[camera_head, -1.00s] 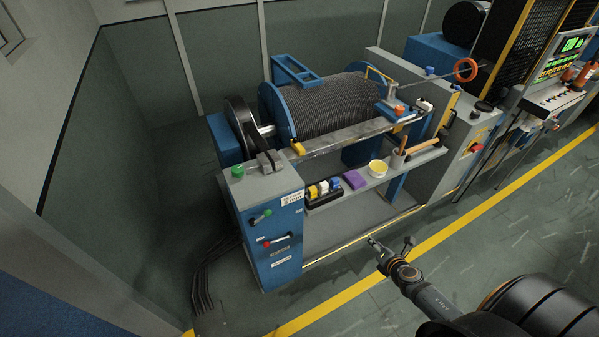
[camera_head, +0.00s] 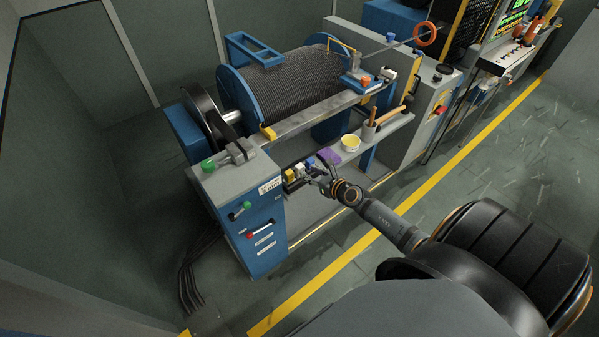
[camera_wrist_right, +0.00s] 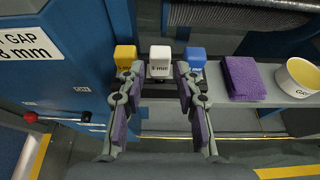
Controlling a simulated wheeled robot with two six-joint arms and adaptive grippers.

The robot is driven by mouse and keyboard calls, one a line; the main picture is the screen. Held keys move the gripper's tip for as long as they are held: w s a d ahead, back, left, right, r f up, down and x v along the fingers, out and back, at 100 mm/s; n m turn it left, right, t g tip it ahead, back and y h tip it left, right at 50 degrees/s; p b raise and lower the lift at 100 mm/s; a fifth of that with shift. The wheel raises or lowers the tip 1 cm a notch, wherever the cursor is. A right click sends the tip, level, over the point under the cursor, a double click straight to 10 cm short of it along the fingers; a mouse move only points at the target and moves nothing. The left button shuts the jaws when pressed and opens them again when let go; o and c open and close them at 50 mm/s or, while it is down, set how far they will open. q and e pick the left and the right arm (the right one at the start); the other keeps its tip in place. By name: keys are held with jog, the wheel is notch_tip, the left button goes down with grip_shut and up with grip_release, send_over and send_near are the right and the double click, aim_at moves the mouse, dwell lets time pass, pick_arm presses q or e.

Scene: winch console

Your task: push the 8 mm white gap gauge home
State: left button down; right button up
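The white gap gauge (camera_wrist_right: 160,56), marked 8 mm, stands between a yellow gauge (camera_wrist_right: 125,57) and a blue gauge (camera_wrist_right: 196,60) in the wrist view. In the head view the white gauge (camera_head: 300,170) shows small on the shelf beside the blue console. My right gripper (camera_wrist_right: 160,72) is open, its two purple-padded fingers spread, with one tip to each side of the white gauge's lower part. I cannot tell whether they touch it. In the head view my right gripper (camera_head: 319,174) reaches the shelf's front edge. The gauges' lower ends are partly hidden. My left gripper is not in view.
The console wall (camera_wrist_right: 60,85) with a "GAP 8 mm" label (camera_wrist_right: 25,42) and a red-knobbed lever (camera_wrist_right: 32,117) stands close on the left.

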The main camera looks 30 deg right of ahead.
aim_at(301, 166)
jog(key=b+x, duration=0.1)
jog(key=x, duration=0.3)
jog(key=shift+w, duration=0.45)
jog(key=shift+s+r, duration=0.15)
jog(key=shift+c, duration=0.8)
grip_shut()
